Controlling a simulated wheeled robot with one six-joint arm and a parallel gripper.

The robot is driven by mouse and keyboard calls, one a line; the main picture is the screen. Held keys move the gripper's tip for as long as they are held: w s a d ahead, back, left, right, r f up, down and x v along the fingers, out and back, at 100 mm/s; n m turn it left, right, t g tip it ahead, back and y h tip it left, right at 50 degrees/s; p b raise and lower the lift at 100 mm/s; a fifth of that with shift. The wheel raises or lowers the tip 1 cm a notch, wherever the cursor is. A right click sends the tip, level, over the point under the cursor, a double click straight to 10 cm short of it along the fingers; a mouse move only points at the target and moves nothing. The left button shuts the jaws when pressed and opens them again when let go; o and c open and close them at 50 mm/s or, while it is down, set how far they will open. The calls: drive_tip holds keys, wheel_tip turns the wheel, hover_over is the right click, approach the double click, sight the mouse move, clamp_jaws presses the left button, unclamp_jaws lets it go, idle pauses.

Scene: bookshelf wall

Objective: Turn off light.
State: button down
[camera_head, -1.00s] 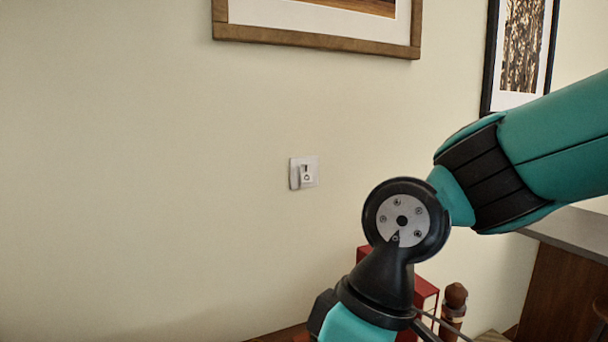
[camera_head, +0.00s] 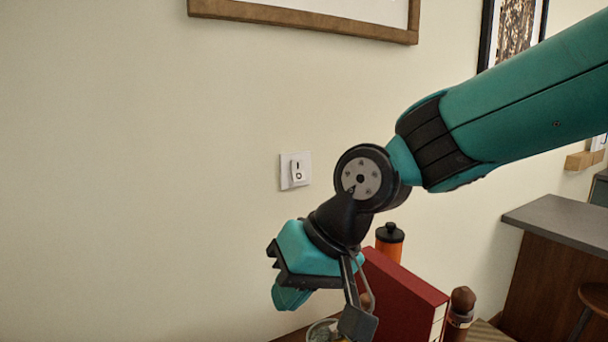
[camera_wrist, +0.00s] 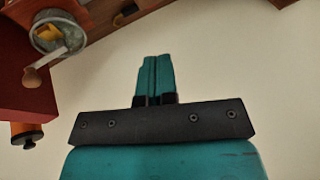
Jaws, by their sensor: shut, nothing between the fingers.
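A white light switch (camera_head: 286,172) with a raised rocker is mounted on the cream wall, left of my arm's wrist joint. A line mark and a circle mark show on its rocker. The switch does not show in the wrist view. My gripper (camera_head: 288,297) is below the switch in the head view, tilted downward and apart from it. In the wrist view my gripper's two teal fingers (camera_wrist: 154,62) are pressed together with nothing between them. I cannot tell how far the fingers are from the wall.
Below my arm stand a red box (camera_head: 395,290), an orange bottle with a black cap (camera_head: 389,240), a wooden mill (camera_head: 461,303) and a grey pot (camera_wrist: 57,33). A framed picture (camera_head: 300,21) hangs above the switch. A grey counter (camera_head: 560,220) stands right. The wall left is clear.

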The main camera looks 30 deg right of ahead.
sight(300, 177)
drive_tip(key=w+d+r+m+t+h, duration=0.2)
drive_tip(key=w+d+r+m+t, duration=0.2)
drive_tip(key=w+d+m, duration=0.4)
drive_tip(key=w+d+r+m+t+h, duration=0.3)
drive_tip(key=w+d+r+m+t, duration=0.2)
drive_tip(key=w+d+m, duration=0.3)
drive_tip(key=d+r+m, duration=0.1)
drive_tip(key=d, duration=0.1)
drive_tip(key=shift+w+d+r+m+t+p, duration=0.3)
drive_tip(key=shift+d+m+p, duration=0.05)
drive_tip(key=shift+m, duration=0.05)
drive_tip(key=p+x, duration=0.6)
drive_tip(key=x, duration=0.7)
drive_tip(key=shift+w, duration=0.25)
drive_tip(key=shift+w+f, duration=0.15)
drive_tip(key=shift+f, duration=0.15)
